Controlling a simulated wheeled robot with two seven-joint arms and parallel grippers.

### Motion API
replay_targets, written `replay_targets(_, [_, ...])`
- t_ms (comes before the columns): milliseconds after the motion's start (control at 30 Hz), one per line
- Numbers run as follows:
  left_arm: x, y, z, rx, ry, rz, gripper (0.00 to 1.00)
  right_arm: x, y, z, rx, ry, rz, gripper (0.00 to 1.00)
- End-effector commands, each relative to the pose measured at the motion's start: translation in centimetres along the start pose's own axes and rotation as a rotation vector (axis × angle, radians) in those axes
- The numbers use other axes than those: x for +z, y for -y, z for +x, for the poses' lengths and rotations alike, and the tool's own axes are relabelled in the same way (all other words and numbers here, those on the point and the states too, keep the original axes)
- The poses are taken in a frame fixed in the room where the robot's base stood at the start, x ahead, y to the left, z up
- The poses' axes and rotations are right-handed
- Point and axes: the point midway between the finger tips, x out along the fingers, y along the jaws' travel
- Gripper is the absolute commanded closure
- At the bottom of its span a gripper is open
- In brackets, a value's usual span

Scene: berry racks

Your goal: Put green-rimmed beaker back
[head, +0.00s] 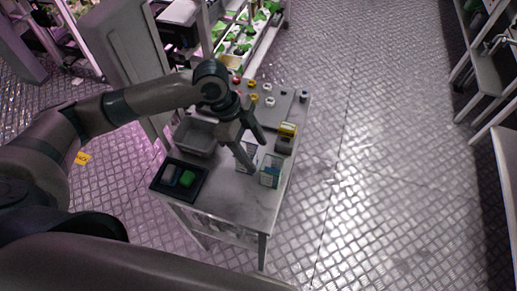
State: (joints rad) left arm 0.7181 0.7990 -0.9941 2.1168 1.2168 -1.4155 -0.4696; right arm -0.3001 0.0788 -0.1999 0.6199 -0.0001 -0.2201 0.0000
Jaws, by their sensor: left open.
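A clear beaker with a green rim (271,171) stands upright on the white cart top (240,200), near its right edge. My left gripper (257,155) is open above the cart, with its fingers pointing down, just left of and behind that beaker in the picture. One finger partly covers a pale container (246,150) behind the beaker. I cannot tell whether the fingers touch either one. My right gripper does not show.
A black tray (157,184) with a green and a grey block sits at the cart's front left. A grey bin (196,138) stands behind it. A yellow-topped box (287,131) is at the right edge, and several small coloured knobs line the back. The floor to the right is clear.

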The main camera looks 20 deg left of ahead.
Motion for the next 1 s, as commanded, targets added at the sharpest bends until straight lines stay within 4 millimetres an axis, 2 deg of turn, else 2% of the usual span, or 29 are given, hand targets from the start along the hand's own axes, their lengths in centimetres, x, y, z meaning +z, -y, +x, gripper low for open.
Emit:
replay_targets(33, [-0.2, 0.0, -1.2, 0.0, 0.001, -0.001, 0.38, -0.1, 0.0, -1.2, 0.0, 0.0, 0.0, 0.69])
replay_targets(333, [-0.2, 0.0, -4.2, -0.001, 0.0, -0.001, 0.38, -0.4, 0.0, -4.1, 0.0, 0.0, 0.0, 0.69])
replay_targets(600, [0.0, 0.1, -6.1, -0.002, 0.0, 0.0, 0.38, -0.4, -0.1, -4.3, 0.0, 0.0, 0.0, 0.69])
replay_targets(1000, [0.0, 0.0, -6.2, -0.001, -0.001, 0.0, 0.38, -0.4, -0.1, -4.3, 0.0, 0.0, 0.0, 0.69])
